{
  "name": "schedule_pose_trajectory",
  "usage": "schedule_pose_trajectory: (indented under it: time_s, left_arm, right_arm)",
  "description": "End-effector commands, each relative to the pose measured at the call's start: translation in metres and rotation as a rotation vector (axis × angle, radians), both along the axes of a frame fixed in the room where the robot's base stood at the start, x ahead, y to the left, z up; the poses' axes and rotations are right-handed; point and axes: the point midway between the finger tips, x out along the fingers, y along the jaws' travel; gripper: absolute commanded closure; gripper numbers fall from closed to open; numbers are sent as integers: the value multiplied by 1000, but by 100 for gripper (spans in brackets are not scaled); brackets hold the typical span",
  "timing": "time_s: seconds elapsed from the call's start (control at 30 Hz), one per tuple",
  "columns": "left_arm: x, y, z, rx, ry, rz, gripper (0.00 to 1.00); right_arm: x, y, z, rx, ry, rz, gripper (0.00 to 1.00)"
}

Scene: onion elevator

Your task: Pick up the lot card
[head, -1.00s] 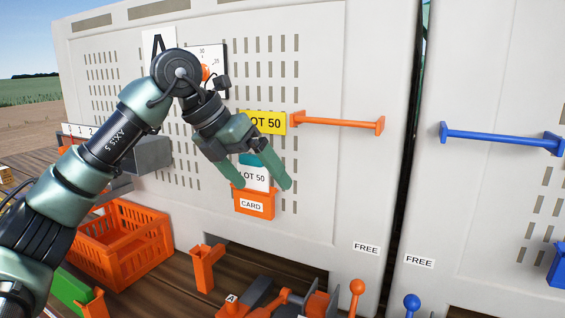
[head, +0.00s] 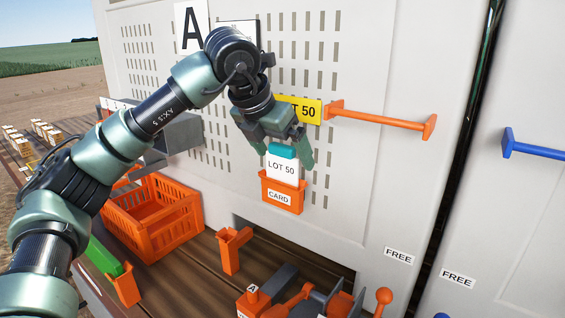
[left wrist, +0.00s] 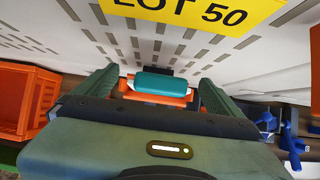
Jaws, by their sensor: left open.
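The lot card (head: 281,167) is white, reads LOT 50 and has a teal top edge. It stands upright in the orange holder marked CARD (head: 283,194) on the front of the pale cabinet. My left gripper (head: 287,160) is open just above the card, its fingers at either side of the teal top. In the left wrist view the teal top (left wrist: 161,83) lies between the two open fingers, with the orange holder behind it. I cannot tell whether the fingers touch it. My right gripper is not in view.
A yellow LOT 50 sign (head: 312,110) and an orange bar handle (head: 380,118) are on the cabinet near the gripper. An orange crate (head: 155,220) stands at the left. Orange tools (head: 300,300) lie below. A blue handle (head: 535,150) is at the right.

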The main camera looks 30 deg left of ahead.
Motion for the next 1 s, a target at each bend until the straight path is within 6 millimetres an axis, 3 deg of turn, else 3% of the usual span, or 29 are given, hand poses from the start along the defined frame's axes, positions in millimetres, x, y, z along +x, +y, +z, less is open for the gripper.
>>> schedule_pose_trajectory:
  time_s: [0.27,0.5,0.83,1.0]
  left_arm:
    - [2,0,-3,-1,-2,-1,2]
    - [2,0,-3,-1,-2,-1,68]
    - [2,-1,0,-1,-3,-1,68]
    - [3,-1,15,-3,-6,1,68]
  right_arm:
    - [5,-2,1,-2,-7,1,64]
    - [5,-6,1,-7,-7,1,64]
    - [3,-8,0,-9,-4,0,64]
    - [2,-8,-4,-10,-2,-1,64]
